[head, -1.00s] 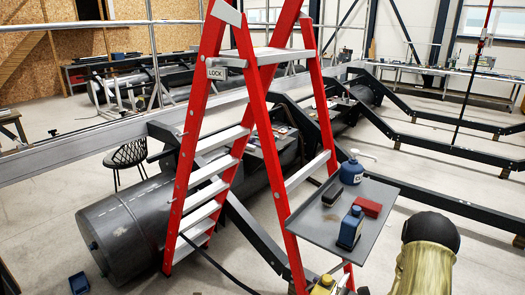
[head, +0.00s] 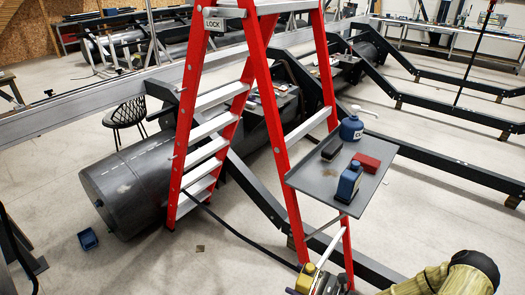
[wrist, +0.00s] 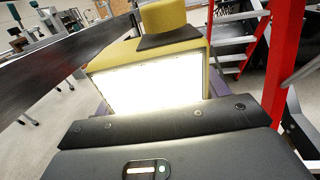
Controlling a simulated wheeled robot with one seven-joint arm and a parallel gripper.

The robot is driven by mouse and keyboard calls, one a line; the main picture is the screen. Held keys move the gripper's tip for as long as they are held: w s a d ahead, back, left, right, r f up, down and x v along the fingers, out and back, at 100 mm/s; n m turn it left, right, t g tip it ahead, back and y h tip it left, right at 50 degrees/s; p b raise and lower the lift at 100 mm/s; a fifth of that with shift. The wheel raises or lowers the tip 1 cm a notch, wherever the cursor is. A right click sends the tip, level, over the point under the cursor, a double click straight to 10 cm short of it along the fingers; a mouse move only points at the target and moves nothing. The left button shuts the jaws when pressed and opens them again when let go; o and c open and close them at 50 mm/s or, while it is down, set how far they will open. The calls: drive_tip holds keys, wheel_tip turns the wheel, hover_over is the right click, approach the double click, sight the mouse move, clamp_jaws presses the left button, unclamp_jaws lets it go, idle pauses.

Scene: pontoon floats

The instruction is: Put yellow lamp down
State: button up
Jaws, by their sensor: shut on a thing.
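The yellow lamp (wrist: 190,52) fills the upper middle of the wrist view. It has a boxy yellow body, a round yellow knob on top and a brightly lit white panel facing the camera. My gripper (wrist: 155,125) is shut on it; its dark body covers the lower part of the wrist view and hides the lamp's bottom. In the head view the lamp (head: 309,270) shows small at the bottom edge, near the foot of the red stepladder (head: 190,130). My gripper (head: 328,284) is beside it, partly cut off. What lies beneath the lamp cannot be seen.
A grey tray (head: 325,182) on the ladder holds a blue pump bottle (head: 352,130), a blue bottle (head: 348,183), a red block (head: 366,162) and a dark block (head: 332,149). A dark float (head: 130,190) lies behind. A blue bin (head: 88,239) sits on open floor.

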drive_tip(key=shift+w+d+r, duration=0.1)
drive_tip(key=shift+w+r, duration=0.2)
drive_tip(key=shift+r, duration=0.05)
drive_tip(key=shift+m+t+h, duration=0.6)
drive_tip(key=shift+m+t, duration=0.1)
drive_tip(key=shift+t, duration=0.2)
drive_tip(key=w+d, duration=0.1)
drive_tip(key=w+d+r, duration=0.1)
drive_tip(key=w+d, duration=0.1)
drive_tip(key=shift+d+r, duration=0.3)
drive_tip(key=shift+r, duration=0.05)
drive_tip(key=shift+a+f+b, duration=0.15)
drive_tip(key=shift+f+b, duration=0.75)
